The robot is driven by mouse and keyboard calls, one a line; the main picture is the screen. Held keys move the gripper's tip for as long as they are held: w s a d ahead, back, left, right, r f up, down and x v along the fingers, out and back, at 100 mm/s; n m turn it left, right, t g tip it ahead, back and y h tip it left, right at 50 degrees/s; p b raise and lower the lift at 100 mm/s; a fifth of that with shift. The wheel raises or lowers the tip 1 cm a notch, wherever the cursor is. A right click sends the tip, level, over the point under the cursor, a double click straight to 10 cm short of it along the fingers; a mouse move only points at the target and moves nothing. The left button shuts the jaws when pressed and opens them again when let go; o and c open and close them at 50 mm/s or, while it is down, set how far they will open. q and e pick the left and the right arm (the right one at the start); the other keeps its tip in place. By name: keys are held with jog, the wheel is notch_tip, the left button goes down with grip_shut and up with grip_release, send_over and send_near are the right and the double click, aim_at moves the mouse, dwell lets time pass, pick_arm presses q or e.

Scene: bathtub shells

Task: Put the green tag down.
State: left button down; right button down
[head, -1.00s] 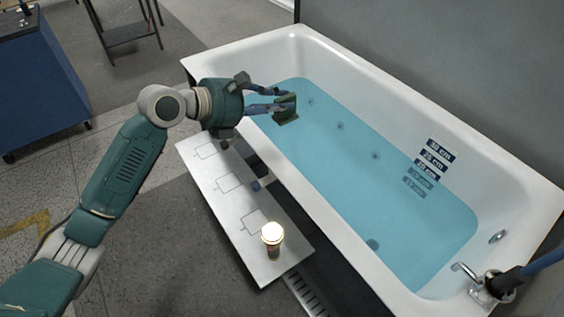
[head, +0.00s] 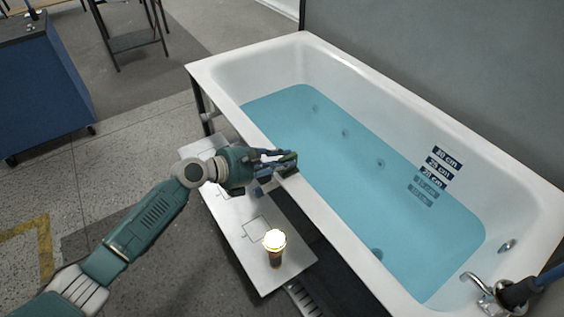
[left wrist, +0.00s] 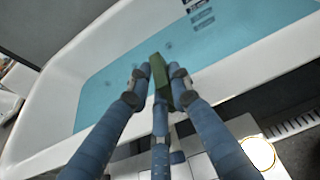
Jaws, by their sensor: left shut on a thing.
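My left gripper (head: 284,160) is shut on the green tag (head: 290,159). It holds the tag over the near rim of the bathtub (head: 310,190), beside the white board (head: 262,270). In the left wrist view the tag (left wrist: 160,68) shows as a dark green slab between the blue fingertips, with the tub and its water behind it. I cannot tell whether the tag touches the rim. The board has outlined squares, and my gripper and forearm hide part of it.
A glowing jar-like lamp (head: 275,250) stands at the board's near end; it also shows in the left wrist view (left wrist: 258,153). A tap (head: 482,290) sits at the tub's right end. A blue cabinet (head: 45,85) stands far left. The board near the lamp is partly bare.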

pick_arm(q)
jog(key=shift+f, duration=0.15)
jog(key=shift+f, duration=0.15)
jog(key=c, duration=1.6)
grip_release()
